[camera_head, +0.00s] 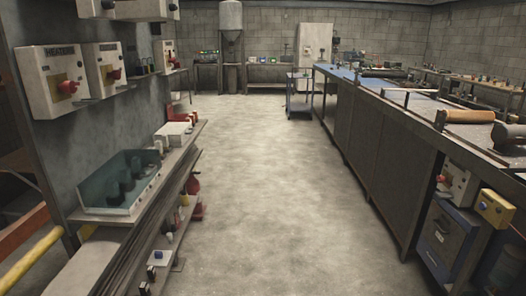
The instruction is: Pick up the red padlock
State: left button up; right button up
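I cannot make out a red padlock for certain. Several red things show: a red item (192,185) on the lower left shelving, a red piece (183,112) farther along the upper shelf, and a red knob (68,87) on a white wall box labelled HEATER. A small red part (441,180) also shows on a box at the right bench. They are too small or blurred to tell whether any is a padlock. Neither of my grippers is in view.
A clear concrete floor aisle (245,200) runs between the left shelf (105,217), which holds a teal tray (88,190), and the long right bench (355,135). A blue trolley (300,100) stands near the far end. A yellow bar (30,262) is at lower left.

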aim_at(178, 65)
jog(key=i+l+u, duration=0.15)
jog(key=i, duration=1)
jog(key=i+l+u, duration=0.15)
jog(key=i+u, duration=0.2)
jog(key=i, duration=0.15)
jog(key=i+l+u, duration=0.3)
jog(key=i, duration=0.15)
jog(key=i+l+u, duration=0.35)
jog(key=i+l+z, duration=0.45)
jog(key=i, duration=0.45)
jog(key=i+z, duration=0.4)
jog(key=i, duration=0.55)
jog(key=i+u, duration=0.2)
jog(key=i, duration=0.35)
jog(key=i+l+u, duration=0.15)
jog(key=i, duration=0.35)
jog(key=i+l+u, duration=0.1)
jog(key=i+u, duration=0.2)
jog(key=u, duration=0.2)
jog(key=i+l+u, duration=0.2)
jog(key=u, duration=0.25)
